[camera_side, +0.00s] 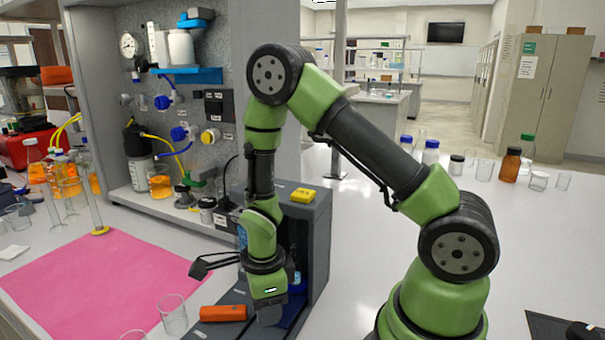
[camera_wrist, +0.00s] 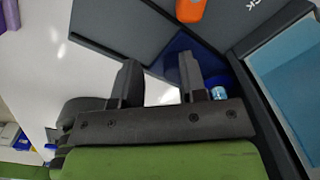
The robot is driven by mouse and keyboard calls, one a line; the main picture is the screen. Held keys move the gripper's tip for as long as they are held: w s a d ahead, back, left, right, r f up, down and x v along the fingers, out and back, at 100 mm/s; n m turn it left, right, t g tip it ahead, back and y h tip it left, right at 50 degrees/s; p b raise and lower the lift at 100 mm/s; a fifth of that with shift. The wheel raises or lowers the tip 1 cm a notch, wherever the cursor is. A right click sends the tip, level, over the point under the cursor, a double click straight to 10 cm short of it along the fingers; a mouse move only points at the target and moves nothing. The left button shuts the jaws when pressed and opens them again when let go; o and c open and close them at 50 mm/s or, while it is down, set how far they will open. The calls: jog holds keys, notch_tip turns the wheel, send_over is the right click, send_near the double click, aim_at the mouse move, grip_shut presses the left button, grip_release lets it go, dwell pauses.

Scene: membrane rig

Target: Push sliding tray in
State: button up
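A dark grey upright housing (camera_side: 317,235) with an open front stands on the bench in the side view. A dark blue tray-like part (camera_side: 291,312) sticks out low at its front, partly hidden by my gripper. It also shows in the wrist view (camera_wrist: 180,48), beyond the fingertips. My gripper (camera_side: 269,315) points down at the housing's front, low over this part. In the wrist view, my gripper (camera_wrist: 160,72) has its two dark fingers apart with nothing held between them. I cannot tell whether a finger touches the tray.
An orange block (camera_side: 223,313) lies on a dark grey base left of my gripper. A yellow block (camera_side: 303,195) sits on the housing. A pink mat (camera_side: 105,285) and glass beakers (camera_side: 173,314) are to the left. The white bench right of the housing is mostly clear.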

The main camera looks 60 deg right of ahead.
jog(key=d, duration=0.1)
jog(key=d+f, duration=0.1)
jog(key=d, duration=0.1)
jog(key=shift+s+d+f, duration=0.2)
jog(key=shift+d+f, duration=0.05)
jog(key=shift+d, duration=0.05)
jog(key=a, duration=0.2)
jog(key=a+r, duration=0.1)
jog(key=a, duration=0.1)
jog(key=s+a+r+n+t+y, duration=0.1)
jog(key=s+r+n+t, duration=0.2)
jog(key=r+n, duration=0.9)
jog(key=s+a+r+n+t, duration=0.1)
jog(key=s+r+n, duration=0.4)
jog(key=r+n, duration=0.7)
jog(key=shift+a+r+n+t+y, duration=0.35)
jog(key=shift+r+t, duration=0.55)
jog(key=shift+r, duration=0.3)
